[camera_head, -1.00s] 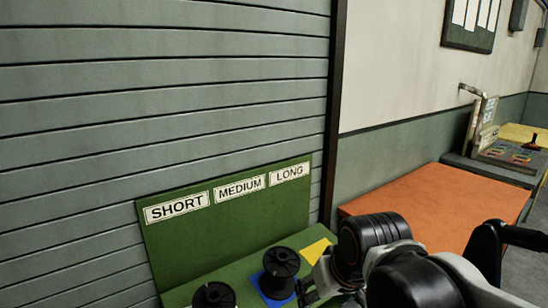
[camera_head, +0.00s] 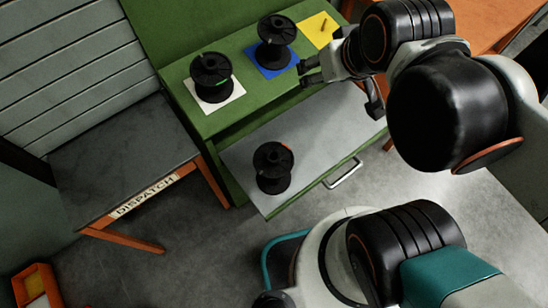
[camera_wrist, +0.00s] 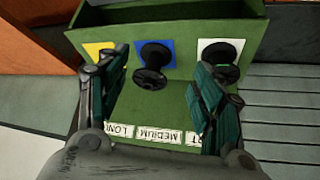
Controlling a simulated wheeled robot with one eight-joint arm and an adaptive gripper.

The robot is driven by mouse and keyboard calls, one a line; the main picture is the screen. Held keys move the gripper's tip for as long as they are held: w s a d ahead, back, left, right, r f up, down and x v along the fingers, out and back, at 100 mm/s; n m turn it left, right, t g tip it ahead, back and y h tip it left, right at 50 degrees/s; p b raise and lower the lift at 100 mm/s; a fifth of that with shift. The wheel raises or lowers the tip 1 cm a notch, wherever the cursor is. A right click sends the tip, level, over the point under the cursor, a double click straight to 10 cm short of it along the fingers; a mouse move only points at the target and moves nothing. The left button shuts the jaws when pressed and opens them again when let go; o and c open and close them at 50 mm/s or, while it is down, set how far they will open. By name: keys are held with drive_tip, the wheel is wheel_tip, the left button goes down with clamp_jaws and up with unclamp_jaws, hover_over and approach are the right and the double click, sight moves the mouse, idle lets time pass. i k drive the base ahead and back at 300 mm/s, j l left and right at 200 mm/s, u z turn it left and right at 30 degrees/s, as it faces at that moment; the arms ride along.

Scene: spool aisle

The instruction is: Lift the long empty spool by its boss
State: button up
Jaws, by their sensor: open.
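Three black spools show in the head view. One stands on a white square (camera_head: 229,97), one on a blue square (camera_head: 267,67), and one (camera_head: 272,167) upright in the pulled-out grey drawer (camera_head: 325,127). This last one has a small red mark on its upper rim. The yellow square (camera_head: 312,25) holds only a small peg and no spool. I cannot tell for sure which spool is the long one. My gripper (camera_head: 341,93) is open and empty near the green bench's right end, up and right of the drawer spool. The wrist view shows its fingers wide apart.
The drawer has a silver handle (camera_head: 343,173) at its front. A dark table marked DISPATCH (camera_head: 125,150) stands left of the bench (camera_head: 203,120). An orange box (camera_head: 35,285) is at lower left. The wrist view shows the SHORT, MEDIUM and LONG labels (camera_wrist: 158,135) upside down.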

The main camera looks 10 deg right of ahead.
sight(273, 162)
drive_tip(key=k+l+u, duration=0.1)
drive_tip(key=u, duration=0.3)
drive_tip(key=k+u, duration=0.15)
drive_tip(key=u, duration=0.3)
drive_tip(key=k+l+u, duration=0.1)
drive_tip(key=u, duration=0.3)
drive_tip(key=k, duration=0.15)
